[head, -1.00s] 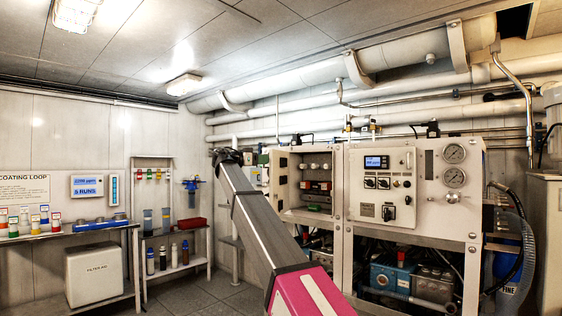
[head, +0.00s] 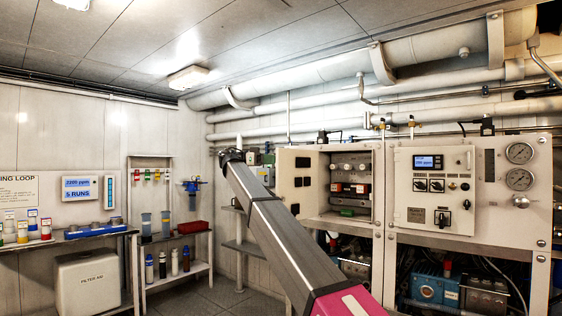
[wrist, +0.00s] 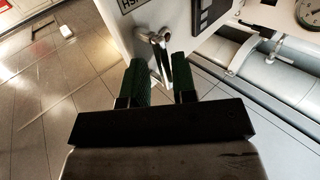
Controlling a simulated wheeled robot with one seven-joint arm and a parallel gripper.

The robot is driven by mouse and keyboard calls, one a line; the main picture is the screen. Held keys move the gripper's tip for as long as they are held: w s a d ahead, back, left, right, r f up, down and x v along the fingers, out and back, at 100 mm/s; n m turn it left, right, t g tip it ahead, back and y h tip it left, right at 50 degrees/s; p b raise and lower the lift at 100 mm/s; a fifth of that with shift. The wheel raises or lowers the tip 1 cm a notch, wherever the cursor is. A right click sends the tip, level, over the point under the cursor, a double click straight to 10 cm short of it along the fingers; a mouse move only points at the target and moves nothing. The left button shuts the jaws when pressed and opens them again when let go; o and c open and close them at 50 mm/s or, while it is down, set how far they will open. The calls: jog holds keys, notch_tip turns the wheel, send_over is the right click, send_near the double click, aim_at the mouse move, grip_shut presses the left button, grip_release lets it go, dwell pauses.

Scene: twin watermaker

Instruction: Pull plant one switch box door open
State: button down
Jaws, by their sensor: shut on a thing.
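The plant one switch box (head: 381,190) is in the middle of the head view, with breakers and coloured parts showing inside. Its white door (head: 297,180) stands swung out to the left, so the box is open. In the wrist view the door's pale face (wrist: 128,22) shows at the top with a metal handle (wrist: 157,42). My gripper (wrist: 162,75) has its green-padded fingers on either side of the handle's lower part and is shut on it. In the head view my arm reaches toward the door and my fingers cannot be made out.
The control panel (head: 432,170) with switches and gauges stands right of the box. Pumps (head: 437,290) sit beneath it. A bench with bottles (head: 100,232) and a small shelf (head: 205,232) line the left wall. Tiled floor (wrist: 40,110) is open at left in the wrist view.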

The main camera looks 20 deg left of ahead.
jog(key=shift+w+d, duration=0.1)
jog(key=shift+w, duration=0.7)
jog(key=c, duration=1.1)
grip_release()
jog(key=shift+w+d, duration=0.1)
jog(key=shift+d, duration=0.15)
jog(key=shift+c, duration=0.5)
